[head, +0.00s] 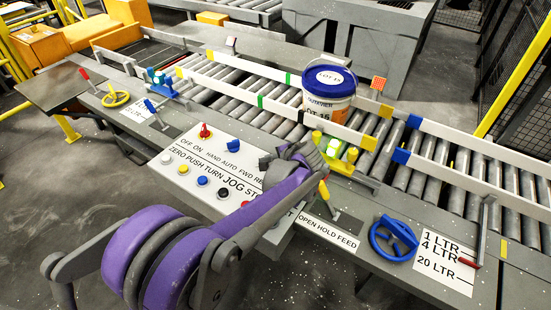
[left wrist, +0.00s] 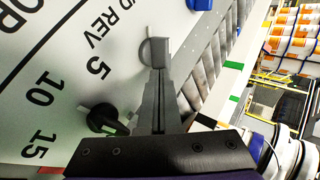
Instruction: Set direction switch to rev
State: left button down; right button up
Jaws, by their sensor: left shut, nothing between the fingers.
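The white control panel (head: 240,207) carries printed labels, among them FWD REV, and several coloured buttons. My left gripper (head: 272,163) is over the panel's upper right part, its fingers shut and empty. In the left wrist view, the left gripper (left wrist: 159,50) reaches to a round grey fitting (left wrist: 144,52) beside the printed REV. This looks like the direction switch, but the fingers cover most of it. I cannot tell which way it points or whether the fingers touch it. In the head view it is hidden by the gripper. My right gripper is not in view.
Behind the panel, a white pail (head: 328,95) with a blue lid stands on the roller conveyor (head: 238,105). A blue handwheel (head: 393,238) is at the right.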

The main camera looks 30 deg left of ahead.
pick_arm(q)
jog(key=shift+w+n+g+y, duration=0.45)
jog(key=shift+n+g, duration=0.35)
jog(key=shift+n, duration=0.3)
jog(key=shift+w+a+n+g+y+p, duration=0.15)
jog(key=shift+w+n+g+p, duration=0.1)
jog(key=shift+n+g, duration=0.4)
jog(key=shift+w+d+n+g+y+p, duration=0.1)
jog(key=shift+w+n+g+p, duration=0.15)
jog(key=shift+n+g, duration=0.35)
jog(key=shift+w+a, duration=0.1)
jog(key=shift+w, duration=0.05)
jog(key=shift+w+a+p, duration=0.3)
jog(key=shift+w+a, duration=0.25)
jog(key=shift+w, duration=0.2)
jog(key=shift+s, duration=0.2)
dwell(0.4)
